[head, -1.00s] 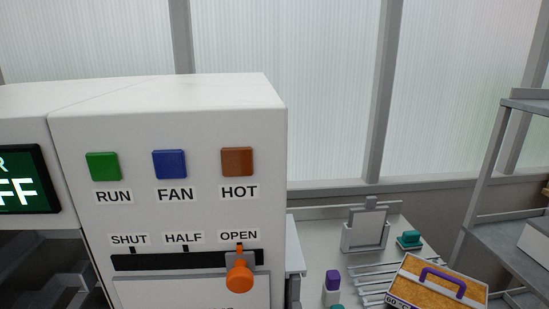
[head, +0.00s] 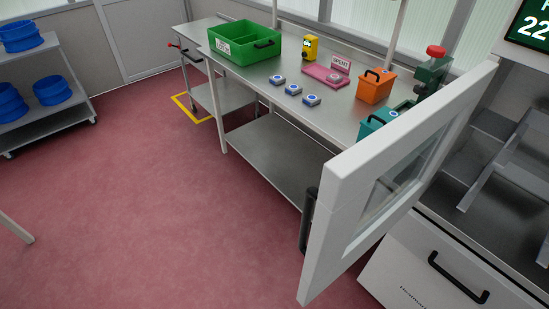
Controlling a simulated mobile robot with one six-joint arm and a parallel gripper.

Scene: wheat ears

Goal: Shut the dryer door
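The dryer door (head: 347,196) is white with a glass window and stands wide open, swung out toward me in the head view. Its dark vertical handle (head: 308,220) shows at the door's left edge, partly hidden behind the frame. The dryer's open chamber (head: 490,165) is at the right, with grey metal rails inside. Part of the dryer's display (head: 530,25) shows at the top right, cut off by the picture edge. My gripper is not in view.
A steel bench (head: 262,80) behind the door carries a green bin (head: 244,43), an orange box (head: 376,86) and small items. A rack with blue tubs (head: 50,90) stands at the left. A white drawer with a black handle (head: 456,278) is below the chamber. Red floor (head: 170,200) is clear.

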